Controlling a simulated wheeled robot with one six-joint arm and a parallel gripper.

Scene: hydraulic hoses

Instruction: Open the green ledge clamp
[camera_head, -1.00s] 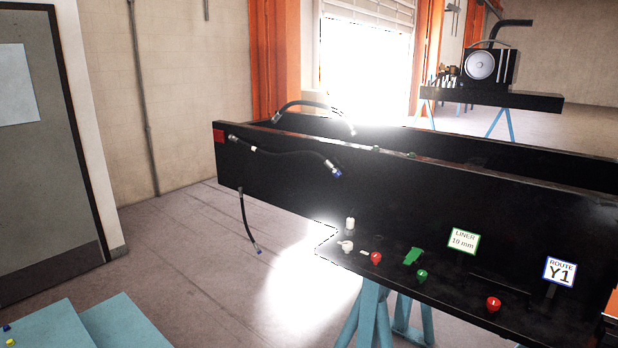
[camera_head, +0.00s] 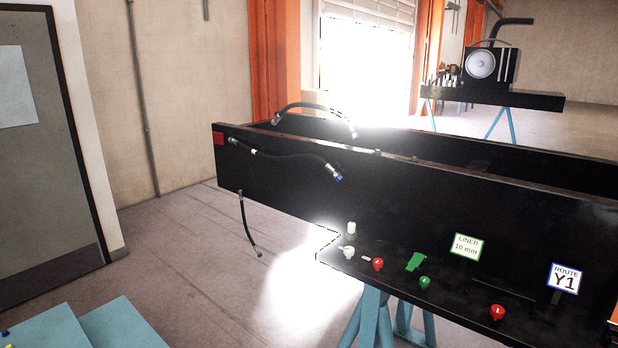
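The green ledge clamp (camera_head: 416,262) is a small green piece on the ledge (camera_head: 455,304) of the long black frame. Its shape is too small to tell clearly whether it is open or shut. A round green knob (camera_head: 425,283) stands just in front of it. A white sign reading "LINER 10 mm" (camera_head: 467,246) stands to its right. My gripper is not in view.
Red knobs (camera_head: 377,264) and white fittings (camera_head: 348,252) share the ledge. A "ROUTE Y1" sign (camera_head: 565,279) stands at right. Black hoses (camera_head: 290,156) hang along the frame's wall (camera_head: 400,190). Blue trestle legs (camera_head: 372,318) support it. Floor at left is open (camera_head: 190,250).

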